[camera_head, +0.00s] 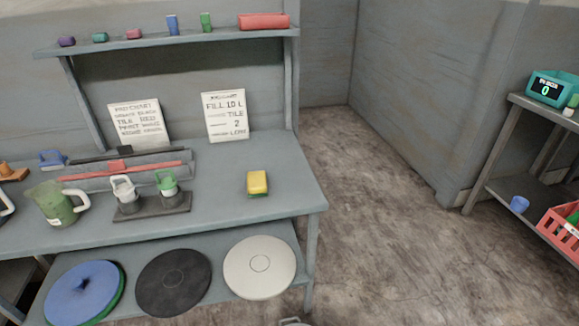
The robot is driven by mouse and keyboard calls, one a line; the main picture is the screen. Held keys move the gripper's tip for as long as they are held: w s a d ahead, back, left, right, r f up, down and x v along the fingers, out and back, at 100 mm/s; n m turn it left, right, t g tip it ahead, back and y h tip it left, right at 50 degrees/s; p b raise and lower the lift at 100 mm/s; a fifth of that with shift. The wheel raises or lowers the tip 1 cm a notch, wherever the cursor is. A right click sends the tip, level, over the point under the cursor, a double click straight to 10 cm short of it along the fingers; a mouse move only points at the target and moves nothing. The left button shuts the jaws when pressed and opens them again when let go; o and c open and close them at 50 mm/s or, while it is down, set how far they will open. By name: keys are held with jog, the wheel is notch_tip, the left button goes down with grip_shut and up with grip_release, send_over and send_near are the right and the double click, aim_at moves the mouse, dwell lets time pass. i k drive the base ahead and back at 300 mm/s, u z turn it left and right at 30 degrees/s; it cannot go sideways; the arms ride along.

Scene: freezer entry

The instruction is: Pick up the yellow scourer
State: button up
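The yellow scourer (257,182) is a small block with a yellow top and a thin green layer beneath. It lies on the right part of the grey bench top (225,212), a little in from the right edge, with bare surface around it. My gripper cannot be made out in this view. Only a small grey rounded piece shows at the bottom edge, and I cannot tell what it is.
Left of the scourer are a dark stand (152,207) with two cups, a green jug (57,203) and a red-handled tool (122,169). Two signs stand behind. Round lids (259,266) lean below. Open floor (390,220) lies right, before another shelf unit (520,195).

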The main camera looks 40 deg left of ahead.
aim_at(256, 181)
jog(key=u, duration=0.05)
jog(key=i, duration=3.15)
jog(key=u, duration=2.6)
jog(key=i, duration=0.55)
jog(key=u, duration=0.85)
